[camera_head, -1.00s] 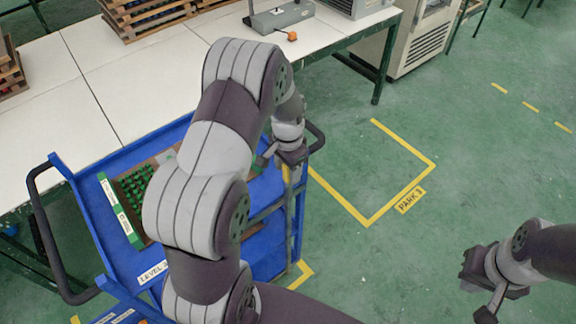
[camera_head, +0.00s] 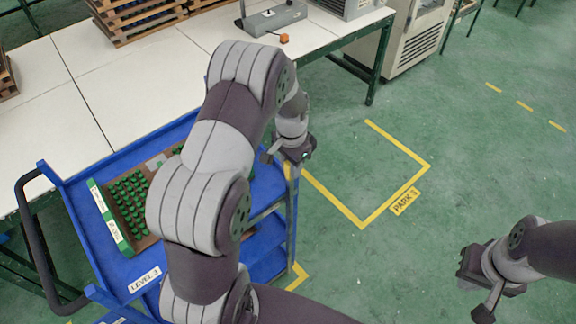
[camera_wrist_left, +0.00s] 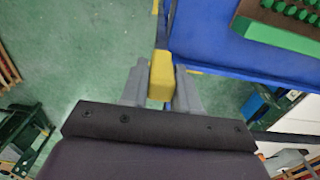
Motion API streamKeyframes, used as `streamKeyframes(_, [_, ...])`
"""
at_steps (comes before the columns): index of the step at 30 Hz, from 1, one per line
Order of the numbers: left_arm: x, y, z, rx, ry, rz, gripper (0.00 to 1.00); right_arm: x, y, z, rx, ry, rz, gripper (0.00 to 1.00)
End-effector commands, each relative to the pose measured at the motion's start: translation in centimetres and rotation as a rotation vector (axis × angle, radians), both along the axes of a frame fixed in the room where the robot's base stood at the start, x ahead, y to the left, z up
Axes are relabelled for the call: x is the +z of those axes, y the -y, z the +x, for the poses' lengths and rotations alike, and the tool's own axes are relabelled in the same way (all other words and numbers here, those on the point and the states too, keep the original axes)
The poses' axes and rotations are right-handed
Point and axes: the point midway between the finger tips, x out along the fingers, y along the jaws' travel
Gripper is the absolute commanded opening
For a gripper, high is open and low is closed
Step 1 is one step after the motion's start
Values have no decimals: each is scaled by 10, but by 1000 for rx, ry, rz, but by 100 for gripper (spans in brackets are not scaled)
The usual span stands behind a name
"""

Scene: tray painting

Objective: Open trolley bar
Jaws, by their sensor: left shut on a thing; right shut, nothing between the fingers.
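The blue trolley (camera_head: 147,255) stands at the lower left with a label "LEVEL 3" on its front edge. My left gripper (camera_head: 285,160) is at the trolley's right side, partly hidden by its own wrist. In the left wrist view its fingers (camera_wrist_left: 161,88) are shut on a yellow block (camera_wrist_left: 161,75), the grip piece of the trolley bar. The trolley's blue surface (camera_wrist_left: 215,35) lies just beyond it. Most of the bar is hidden. My right gripper (camera_head: 480,288) is shut and empty over the floor at the lower right.
A tray (camera_head: 112,217) of green pieces lies on the trolley. A black handle (camera_head: 38,235) curves from its left side. A white table (camera_head: 130,75) with wooden crates (camera_head: 130,22) stands behind. The floor inside the yellow "PARK 3" outline (camera_head: 365,222) is clear.

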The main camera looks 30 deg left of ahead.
Motion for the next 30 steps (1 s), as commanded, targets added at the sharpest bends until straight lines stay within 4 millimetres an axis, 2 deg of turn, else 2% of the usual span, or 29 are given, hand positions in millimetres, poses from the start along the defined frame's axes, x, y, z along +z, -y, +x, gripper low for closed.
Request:
streamKeyframes(1, [3, -1, 3, 0, 10, 2, 0, 0, 0, 0, 0, 0, 0, 0])
streamKeyframes(2, [3, -1, 3, 0, 10, 2, 37, 0, 0, 0, 0, 0, 0, 0])
streamKeyframes(3, [3, -1, 3, 0, 10, 2, 50, 0, 0, 0, 0, 0, 0, 0])
streamKeyframes(14, [7, -1, 2, 0, 7, 3, 51, -1, 0, 0, 0, 0, 0, 0])
streamKeyframes(17, [24, -1, 2, 0, 9, 3, 51, -6, 0, 0, 0, 0, 0, 0])
streamKeyframes(26, [103, 0, 3, -1, 10, 3, 51, -19, 0, 0, 0, 0, 0, 0])
streamKeyframes(27, [114, 0, 2, -1, 8, 3, 51, -13, 0, 0, 0, 0, 0, 0])
streamKeyframes(30, [126, 0, 2, -1, 6, 3, 51, -9, 0, 0, 0, 0, 0, 0])
